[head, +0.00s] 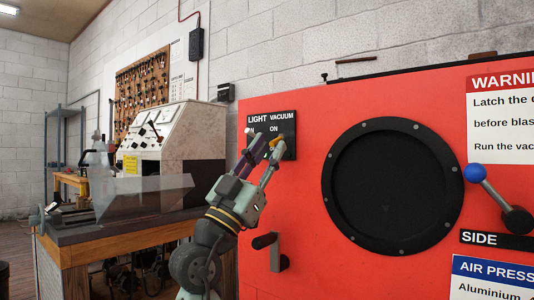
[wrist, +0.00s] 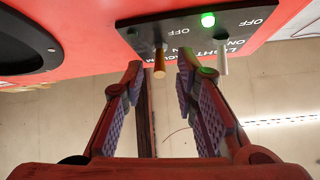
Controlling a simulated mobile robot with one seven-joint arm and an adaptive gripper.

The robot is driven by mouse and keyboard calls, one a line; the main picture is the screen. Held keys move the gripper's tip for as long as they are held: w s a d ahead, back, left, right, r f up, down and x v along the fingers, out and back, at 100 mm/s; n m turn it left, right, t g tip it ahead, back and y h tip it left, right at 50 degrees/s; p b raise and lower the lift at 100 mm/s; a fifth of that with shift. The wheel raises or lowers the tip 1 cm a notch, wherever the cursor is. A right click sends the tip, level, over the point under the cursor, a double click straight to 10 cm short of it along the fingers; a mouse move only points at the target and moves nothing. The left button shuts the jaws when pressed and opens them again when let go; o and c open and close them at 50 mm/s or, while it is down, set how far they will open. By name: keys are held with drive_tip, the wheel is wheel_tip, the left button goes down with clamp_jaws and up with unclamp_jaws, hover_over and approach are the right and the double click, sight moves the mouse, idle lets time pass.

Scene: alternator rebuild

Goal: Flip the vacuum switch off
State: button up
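The black switch plate (head: 283,122) on the red cabinet reads LIGHT and VACUUM. In the wrist view the plate (wrist: 185,28) appears upside down. The vacuum switch has an orange-brown lever (wrist: 159,63), and the small lamp beside it looks dark. The light switch has a white lever (wrist: 223,60), and its lamp (wrist: 208,20) glows green. Both levers point toward the bottom of the wrist view, the ON-label side. My gripper (wrist: 160,72) is open, with one fingertip on each side of the vacuum lever and visible gaps. In the head view my gripper (head: 258,146) partly hides the plate.
The red cabinet (head: 300,215) has a round black port (head: 392,185), a black-handled crank (head: 273,250) below the plate and a blue-knobbed lever (head: 475,174) at right. A bench (head: 130,238) with a test machine (head: 172,140) stands at left.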

drive_tip(key=v, duration=1.2)
drive_tip(key=shift+a, duration=0.1)
